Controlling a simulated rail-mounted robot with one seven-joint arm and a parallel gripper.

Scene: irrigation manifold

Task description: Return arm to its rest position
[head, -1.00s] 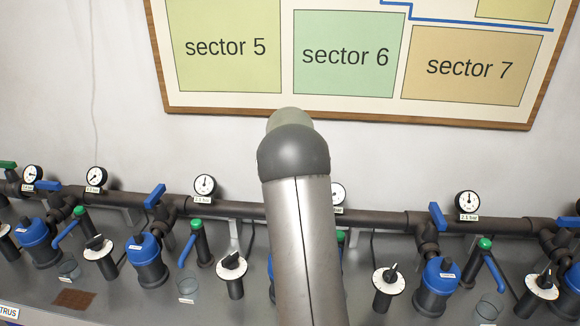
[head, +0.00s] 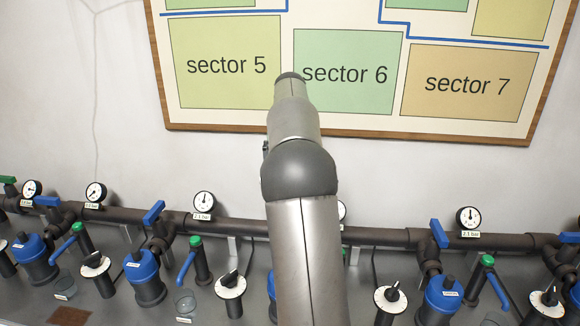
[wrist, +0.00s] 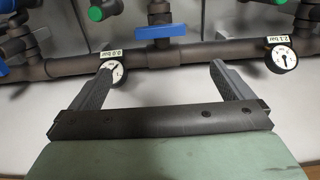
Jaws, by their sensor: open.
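My arm rises in the middle of the head view, in front of the wall board, and hides part of the manifold behind it. My gripper (wrist: 161,82) shows in the wrist view, with its two grey fingers spread wide apart and nothing between them. Beyond the fingers in that view run the dark manifold pipe (wrist: 190,53) and a blue valve handle (wrist: 160,31). A gauge tagged 0.0 bar (wrist: 115,70) is beside the left finger and a gauge tagged 2.1 bar (wrist: 281,59) is right of the right finger. The fingers look clear of the pipe, but the exact gap cannot be told.
The pipe (head: 375,237) crosses the head view with gauges (head: 468,218), blue filters (head: 144,272) and dials (head: 230,287) along it. Small glass cups (head: 185,302) stand on the grey bench. The sector board (head: 345,125) hangs above. Bare wall lies between board and pipe.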

